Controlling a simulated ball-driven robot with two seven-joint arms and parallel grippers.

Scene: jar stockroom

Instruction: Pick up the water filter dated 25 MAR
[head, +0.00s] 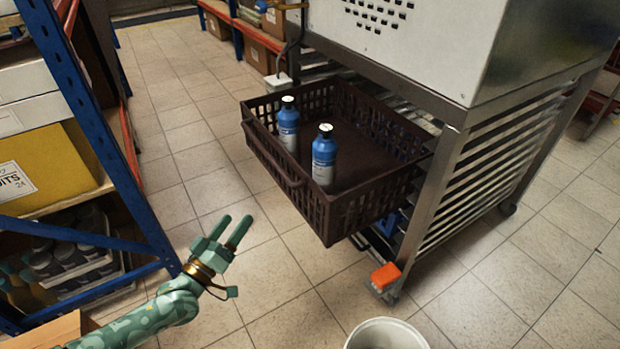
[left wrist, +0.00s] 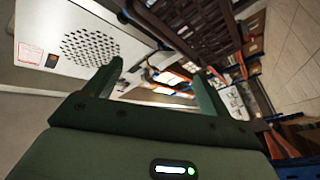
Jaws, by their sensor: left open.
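The crate (head: 285,180) juts out from a metal rack. My left gripper (head: 238,232) is open and empty, in front of and below-left of the crate in the picture, apart from it. Its fingers also show in the left wrist view (left wrist: 158,85). My right gripper is not in view.
A blue-post shelf (head: 95,125) with boxes stands at the left, close to my left arm. A metal cabinet (head: 420,40) sits above the rack. An orange block (head: 386,276) is on the rack's lower corner, and a white bin (head: 385,335) stands below. Tiled floor between is clear.

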